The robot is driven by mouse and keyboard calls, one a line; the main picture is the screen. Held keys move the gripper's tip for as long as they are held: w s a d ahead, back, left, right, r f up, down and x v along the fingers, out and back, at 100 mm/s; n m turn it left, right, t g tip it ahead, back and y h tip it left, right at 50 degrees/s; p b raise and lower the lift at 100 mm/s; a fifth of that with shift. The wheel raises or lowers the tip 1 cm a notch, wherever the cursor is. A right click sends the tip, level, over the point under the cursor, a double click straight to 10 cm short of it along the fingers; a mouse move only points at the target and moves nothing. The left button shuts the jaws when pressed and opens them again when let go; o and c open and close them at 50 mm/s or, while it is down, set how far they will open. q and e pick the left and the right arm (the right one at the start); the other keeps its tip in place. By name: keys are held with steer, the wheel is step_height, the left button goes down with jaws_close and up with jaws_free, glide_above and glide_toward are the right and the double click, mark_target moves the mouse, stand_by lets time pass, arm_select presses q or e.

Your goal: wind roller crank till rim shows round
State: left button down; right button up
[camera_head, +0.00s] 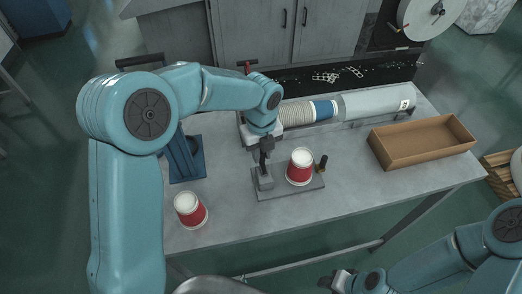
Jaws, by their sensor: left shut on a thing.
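The rim roller (315,186) is a grey plate on the table, with a grey block at its left end and a dark upright post at its right. A red cup (300,172) with a white top stands upright on it. At this size I cannot tell whether its rim is rolled. My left gripper (266,146) reaches down above the grey block and is shut on a dark upright part, apparently the crank handle, left of the cup. The fingertips are partly hidden. My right gripper (334,281) is low in front of the table, away from the roller; its jaw gap is unclear.
Another red and white cup (190,211) stands at the table's front left. A blue stand (187,160) is behind it. A row of nested cups (296,113) lies along the back beside a grey cylinder (375,106). An open brown box (422,147) sits at the right.

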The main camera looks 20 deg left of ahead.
arm_select(q)
steer(key=shift+w+r, duration=0.1)
steer(key=shift+r, duration=0.05)
steer(key=c, duration=1)
jaws_free()
steer(key=shift+o, duration=0.2)
steer(key=shift+r, duration=0.25)
step_height(320, 180, up, 16)
steer(key=b, duration=0.1)
steer(key=shift+f, duration=0.15)
